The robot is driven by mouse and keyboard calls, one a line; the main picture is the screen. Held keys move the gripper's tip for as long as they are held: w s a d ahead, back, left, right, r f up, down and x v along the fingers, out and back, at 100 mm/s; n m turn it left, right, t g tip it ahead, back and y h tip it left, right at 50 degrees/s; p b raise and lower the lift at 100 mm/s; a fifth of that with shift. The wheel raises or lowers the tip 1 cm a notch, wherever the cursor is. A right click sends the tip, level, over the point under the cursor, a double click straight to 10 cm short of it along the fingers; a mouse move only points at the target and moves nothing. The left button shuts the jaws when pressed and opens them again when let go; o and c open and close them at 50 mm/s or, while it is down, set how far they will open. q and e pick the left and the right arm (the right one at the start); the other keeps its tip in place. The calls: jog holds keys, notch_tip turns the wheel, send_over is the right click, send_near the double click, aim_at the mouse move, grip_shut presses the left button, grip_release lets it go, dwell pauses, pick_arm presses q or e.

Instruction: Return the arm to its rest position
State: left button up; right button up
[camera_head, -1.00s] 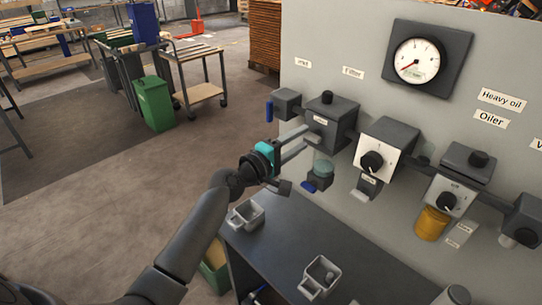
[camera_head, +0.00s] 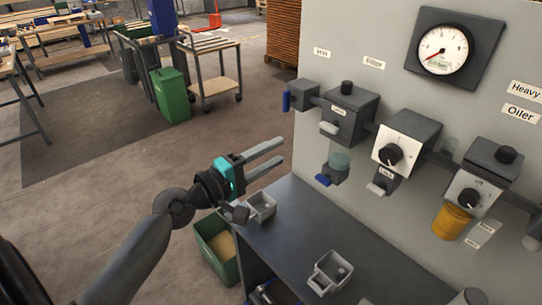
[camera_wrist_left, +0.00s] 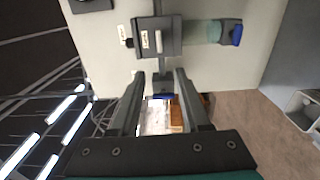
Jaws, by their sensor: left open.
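My left gripper (camera_head: 268,158) is open and empty in the head view. It hangs in the air left of the panel, above the left end of the dark table. Its two grey fingers point right, toward the panel, and are apart from the filter unit (camera_head: 349,113). My left arm comes in from the lower left. My right gripper is not seen.
The grey panel (camera_head: 385,50) carries a gauge (camera_head: 443,50), a regulator (camera_head: 405,142) and an oiler with an amber bowl (camera_head: 451,222). The dark table (camera_head: 290,228) holds grey cups (camera_head: 330,272). A green bin (camera_head: 216,248) stands below my forearm.

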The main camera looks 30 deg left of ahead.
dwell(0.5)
pick_arm(q)
jog(key=s+a+f+m+g+y+b, duration=0.1)
jog(key=s+f+g+y+b, duration=0.1)
jog(key=f, duration=1.1)
jog(key=s+a+f+m+g+y+b, duration=0.1)
jog(key=s+f+m+g+b, duration=0.15)
jog(key=f, duration=1.15)
jog(key=s+a+f+m+g+y+b, duration=0.1)
jog(key=s+f+g+y+b, duration=0.15)
jog(key=f, duration=1.05)
jog(key=s+d+f+m+g+b, duration=0.2)
jog(key=s+f+m+g, duration=0.1)
jog(key=s+f, duration=0.6)
jog(key=s+d+f+m+g+b, duration=0.25)
jog(key=s+f, duration=0.45)
jog(key=f, duration=0.5)
jog(key=s+d+f+m+g+b, duration=0.1)
jog(key=s+f+m, duration=0.2)
jog(key=s, duration=0.5)
jog(key=s+d+f+m+g+b, duration=0.2)
jog(key=s+f, duration=0.4)
jog(key=s, duration=0.3)
jog(key=shift+s+d+f+m+y+b, duration=0.2)
jog(key=shift+s+m+y+b, duration=0.15)
jog(key=shift+m, duration=0.55)
jog(key=shift+w+g, duration=0.1)
jog(key=shift+g, duration=0.15)
